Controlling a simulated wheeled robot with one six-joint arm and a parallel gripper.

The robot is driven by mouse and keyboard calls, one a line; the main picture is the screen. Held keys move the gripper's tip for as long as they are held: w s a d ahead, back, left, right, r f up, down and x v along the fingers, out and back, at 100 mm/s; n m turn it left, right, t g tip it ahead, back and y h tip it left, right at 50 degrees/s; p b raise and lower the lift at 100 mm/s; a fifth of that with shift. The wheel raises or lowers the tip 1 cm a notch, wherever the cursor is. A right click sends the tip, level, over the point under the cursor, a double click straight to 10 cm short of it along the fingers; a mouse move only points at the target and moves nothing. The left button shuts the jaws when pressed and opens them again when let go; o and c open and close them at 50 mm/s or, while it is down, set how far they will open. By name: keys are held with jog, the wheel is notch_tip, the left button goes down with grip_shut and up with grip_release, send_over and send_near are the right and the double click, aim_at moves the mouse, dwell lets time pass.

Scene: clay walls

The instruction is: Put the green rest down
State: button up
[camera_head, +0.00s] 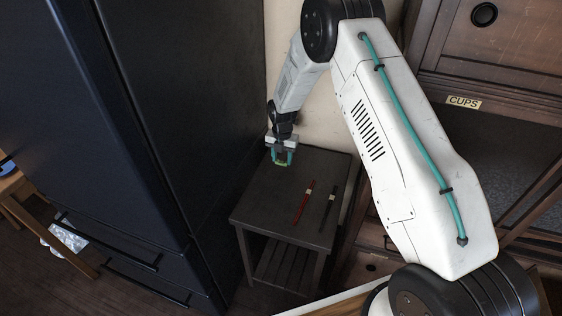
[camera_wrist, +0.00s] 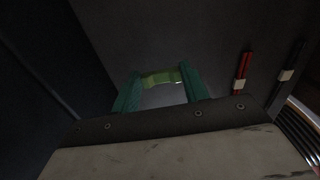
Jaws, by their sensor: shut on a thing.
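My gripper (camera_head: 282,157) reaches down at the back left part of a small dark side table (camera_head: 262,203). Its teal fingers are shut on the green rest (camera_head: 281,163), of which only a small part shows in the head view. In the wrist view, the green rest (camera_wrist: 160,78) is a light green piece spanning between the two teal fingertips (camera_wrist: 158,84). The rest is at or just above the tabletop; I cannot tell whether it touches.
A red stick-like thing (camera_head: 303,203) and a dark one (camera_head: 327,208) lie to the right on the tabletop; each shows a pale piece in the wrist view. A tall dark cabinet (camera_head: 150,120) stands close on the left. The front left of the tabletop is clear.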

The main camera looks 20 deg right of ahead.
aim_at(281, 167)
jog(key=shift+w+f, duration=0.1)
jog(key=shift+w, duration=1)
jog(key=shift+f, duration=1.75)
jog(key=shift+f, duration=0.1)
jog(key=o, duration=1)
jog(key=shift+c, duration=0.2)
